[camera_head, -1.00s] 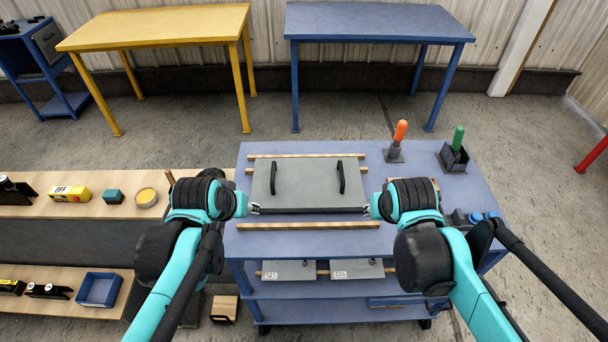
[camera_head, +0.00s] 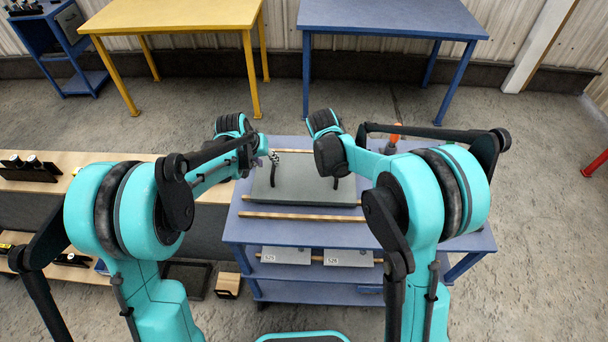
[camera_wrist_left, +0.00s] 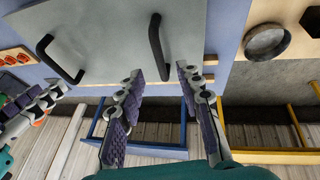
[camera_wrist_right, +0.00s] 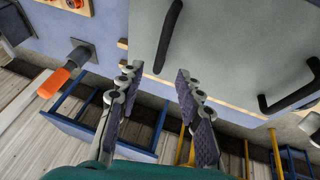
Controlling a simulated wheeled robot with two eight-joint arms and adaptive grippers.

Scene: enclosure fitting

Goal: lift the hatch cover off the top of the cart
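The hatch cover (camera_head: 305,188) is a flat grey plate with two black bar handles, lying level on the blue cart's (camera_head: 290,232) top. My left gripper (camera_head: 273,157) is above the cover by its left handle. In the left wrist view its fingers (camera_wrist_left: 160,75) are open, with that handle (camera_wrist_left: 158,45) just beyond the gap. My right gripper's fingers are hidden behind my arm in the head view. In the right wrist view they (camera_wrist_right: 157,74) are open, with the right handle (camera_wrist_right: 168,38) just beyond the tips. Neither gripper visibly touches a handle.
Wooden strips (camera_head: 300,217) lie in front of and behind the cover. An orange-handled tool (camera_wrist_right: 58,80) stands on the cart near the right gripper. Small grey plates (camera_head: 287,256) sit on the shelf below. A wooden bench (camera_head: 215,190) is left; yellow and blue tables stand behind.

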